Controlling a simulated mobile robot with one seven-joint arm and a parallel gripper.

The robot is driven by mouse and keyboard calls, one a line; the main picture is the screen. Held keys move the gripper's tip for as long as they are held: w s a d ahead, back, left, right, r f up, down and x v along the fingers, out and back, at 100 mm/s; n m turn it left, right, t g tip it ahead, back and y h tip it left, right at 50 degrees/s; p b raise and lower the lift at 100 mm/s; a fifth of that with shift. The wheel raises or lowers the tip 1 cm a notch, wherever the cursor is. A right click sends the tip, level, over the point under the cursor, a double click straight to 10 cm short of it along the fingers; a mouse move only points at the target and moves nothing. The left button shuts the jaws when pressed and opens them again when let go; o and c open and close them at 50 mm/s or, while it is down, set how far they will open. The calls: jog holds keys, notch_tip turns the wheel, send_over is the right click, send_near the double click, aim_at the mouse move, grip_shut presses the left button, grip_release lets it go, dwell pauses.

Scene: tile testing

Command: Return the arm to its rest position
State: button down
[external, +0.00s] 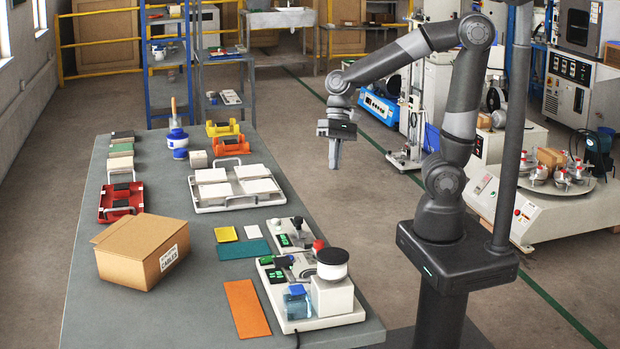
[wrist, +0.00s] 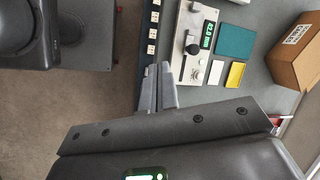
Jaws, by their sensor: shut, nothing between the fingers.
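My gripper (external: 334,165) hangs from my bent arm in the external view, pointing down over the floor to the right of the grey table (external: 190,300). It is clear of the table and touches nothing. In the wrist view my gripper's fingers (wrist: 158,72) are together with nothing between them. My arm is raised, with its forearm reaching to the left from the elbow.
On the table are a cardboard box (external: 142,250), a white tray of tiles (external: 236,188), a red carrier (external: 121,202) and test devices (external: 310,285) near the right edge. Coloured sheets lie between them. Floor around my gripper is free; machines stand behind at right.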

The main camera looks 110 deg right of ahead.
jog(key=s+a+r+n+t+h, duration=0.3)
jog(key=s+a+r+n+h, duration=0.1)
jog(key=n, duration=0.8)
jog(key=shift+s+a+r+n, duration=0.4)
jog(key=shift+s+a+r, duration=0.6)
jog(key=shift+s, duration=0.35)
jog(key=shift+d+r, duration=0.1)
